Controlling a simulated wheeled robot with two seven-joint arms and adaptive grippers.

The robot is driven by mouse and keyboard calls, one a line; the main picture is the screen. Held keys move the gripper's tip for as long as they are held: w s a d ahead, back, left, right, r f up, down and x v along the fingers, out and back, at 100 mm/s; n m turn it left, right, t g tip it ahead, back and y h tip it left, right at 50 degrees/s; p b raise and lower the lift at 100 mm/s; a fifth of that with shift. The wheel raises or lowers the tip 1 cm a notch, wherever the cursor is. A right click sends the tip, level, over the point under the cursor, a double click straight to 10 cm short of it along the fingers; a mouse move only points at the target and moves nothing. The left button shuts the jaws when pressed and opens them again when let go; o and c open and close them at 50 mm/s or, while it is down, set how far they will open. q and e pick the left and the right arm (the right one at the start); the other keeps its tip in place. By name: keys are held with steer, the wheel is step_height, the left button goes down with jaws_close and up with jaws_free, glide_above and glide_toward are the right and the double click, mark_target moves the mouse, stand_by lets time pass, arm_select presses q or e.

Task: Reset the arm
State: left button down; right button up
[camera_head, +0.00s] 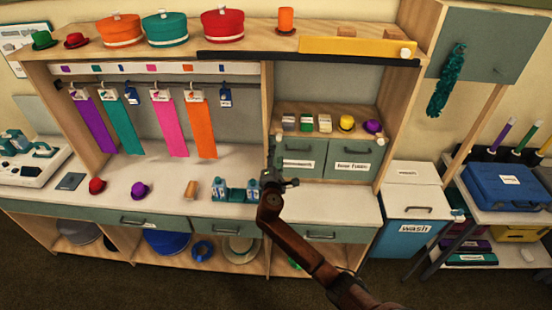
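My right arm comes in from the bottom right as a reddish-brown linkage. My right gripper (273,168) is dark and small, in front of the counter and beside the left edge of the drawers. I cannot make out whether its fingers are apart, and I see nothing clearly held in it. My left gripper and arm are not in view.
The pale counter (330,205) holds a red hat (96,186), a purple hat (139,189), a brown cylinder (190,189) and a teal holder (234,191) close to the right gripper. Scarves (168,128) hang behind. A wash bin (409,212) stands right.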

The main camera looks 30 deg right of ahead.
steer(key=shift+s+a, duration=0.2)
steer(key=shift+s, duration=0.2)
